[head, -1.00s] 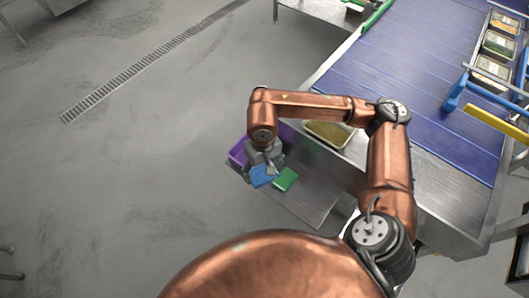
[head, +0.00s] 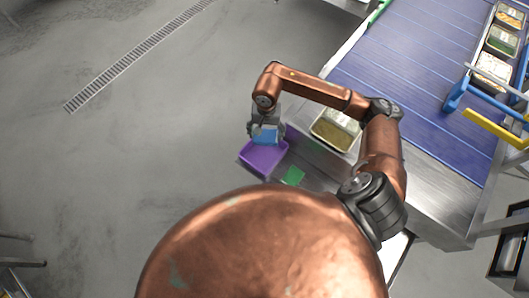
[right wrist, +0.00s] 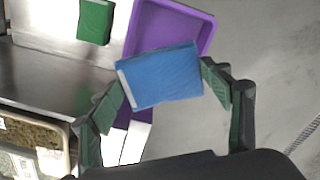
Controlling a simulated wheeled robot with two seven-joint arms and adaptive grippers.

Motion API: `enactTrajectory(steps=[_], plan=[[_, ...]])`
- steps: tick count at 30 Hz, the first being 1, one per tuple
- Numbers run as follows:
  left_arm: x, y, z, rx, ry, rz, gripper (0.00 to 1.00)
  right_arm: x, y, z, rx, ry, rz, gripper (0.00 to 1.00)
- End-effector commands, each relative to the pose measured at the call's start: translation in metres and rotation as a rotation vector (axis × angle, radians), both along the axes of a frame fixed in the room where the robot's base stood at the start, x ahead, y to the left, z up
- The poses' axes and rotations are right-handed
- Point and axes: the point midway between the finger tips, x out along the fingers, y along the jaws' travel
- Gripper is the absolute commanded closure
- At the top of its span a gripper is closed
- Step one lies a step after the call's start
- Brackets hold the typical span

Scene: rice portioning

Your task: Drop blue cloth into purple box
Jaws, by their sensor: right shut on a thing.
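My right gripper (head: 265,131) is shut on the blue cloth (head: 266,138), a flat folded rectangle. The cloth also shows between the green-padded fingers in the right wrist view (right wrist: 160,76). The purple box (head: 263,158) is an open, shallow bin on the metal shelf. In the head view the cloth is at the box's back edge. In the right wrist view the cloth overlaps the lower part of the box (right wrist: 207,36) and hides some of it; the height between them is hard to judge. My left gripper is not in view.
A green cloth (head: 293,176) lies on the metal shelf beside the box. A tray of food (head: 334,136) stands on the metal ledge to the right, near the blue conveyor (head: 415,75). Open floor lies to the left.

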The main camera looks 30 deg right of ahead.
Motion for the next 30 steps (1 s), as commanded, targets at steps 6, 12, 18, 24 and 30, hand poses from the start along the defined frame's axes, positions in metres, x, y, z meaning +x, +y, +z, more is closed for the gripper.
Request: enactTrajectory(steps=[6,12,18,24,30], plan=[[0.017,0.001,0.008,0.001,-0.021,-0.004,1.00,-0.003,-0.007,-0.009,-0.003,0.008,-0.060,0.51],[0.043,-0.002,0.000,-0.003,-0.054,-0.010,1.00,-0.003,-0.007,-0.033,-0.002,0.011,-0.058,0.51],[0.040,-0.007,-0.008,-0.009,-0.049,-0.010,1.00,-0.003,-0.007,-0.053,-0.003,0.008,-0.057,0.51],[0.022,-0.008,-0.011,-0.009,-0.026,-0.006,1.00,-0.002,-0.008,-0.062,-0.004,0.007,-0.057,0.51],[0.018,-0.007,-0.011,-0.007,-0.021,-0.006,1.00,-0.002,-0.008,-0.063,-0.004,0.006,-0.056,0.51]])
